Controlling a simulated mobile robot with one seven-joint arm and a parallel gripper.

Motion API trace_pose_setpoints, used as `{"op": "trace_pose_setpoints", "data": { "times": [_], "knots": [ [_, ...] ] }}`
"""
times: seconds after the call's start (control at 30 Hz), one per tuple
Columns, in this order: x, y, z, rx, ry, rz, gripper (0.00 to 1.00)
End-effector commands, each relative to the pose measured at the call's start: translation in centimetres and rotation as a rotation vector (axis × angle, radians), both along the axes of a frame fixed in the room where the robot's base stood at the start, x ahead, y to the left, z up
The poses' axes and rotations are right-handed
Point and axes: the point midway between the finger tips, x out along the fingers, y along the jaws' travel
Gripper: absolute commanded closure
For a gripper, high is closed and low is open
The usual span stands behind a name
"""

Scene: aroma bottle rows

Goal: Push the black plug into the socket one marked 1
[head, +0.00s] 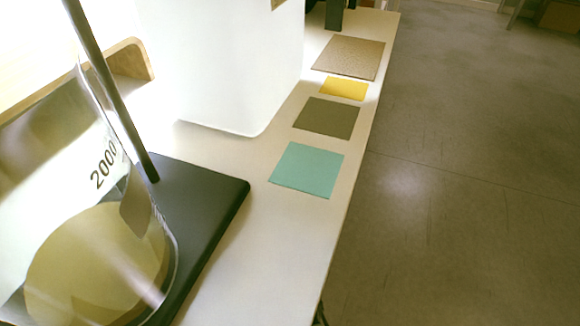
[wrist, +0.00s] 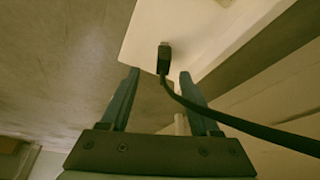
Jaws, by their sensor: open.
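In the wrist view, the black plug (wrist: 164,58) is near the top middle against a pale surface. Its black cable (wrist: 235,122) curves away to the lower right. My gripper (wrist: 159,73) is open, with its two dark fingers apart. The plug shows in the gap just beyond the fingertips; neither finger is seen touching it. I cannot tell whether the plug lies on the surface or sits in something. No socket marked 1 can be made out in either view. The plug and gripper cannot be made out in the head view.
In the head view, a glass beaker (head: 95,255) marked 2000 and a black stand base (head: 205,205) fill the near left. A large white block (head: 225,65) stands behind. Coloured squares, including a teal one (head: 307,170), lie along the table's right edge. Open floor lies right.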

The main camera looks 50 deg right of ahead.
Motion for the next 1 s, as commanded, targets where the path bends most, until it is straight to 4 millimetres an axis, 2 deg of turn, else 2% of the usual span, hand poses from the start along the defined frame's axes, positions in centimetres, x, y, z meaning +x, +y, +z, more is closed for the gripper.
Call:
{"op": "trace_pose_setpoints", "data": {
  "times": [0.03, 0.37, 0.7, 1.0],
  "knots": [
    [0.2, -0.2, -0.9, -0.001, -0.001, 0.0, 0.38],
    [0.8, -0.6, -2.2, -0.001, -0.002, 0.0, 0.38],
    [2.2, -1.6, -5.8, -0.001, -0.001, 0.0, 0.38],
    [2.3, -1.7, -5.8, -0.001, 0.0, 0.001, 0.39]
  ]
}}
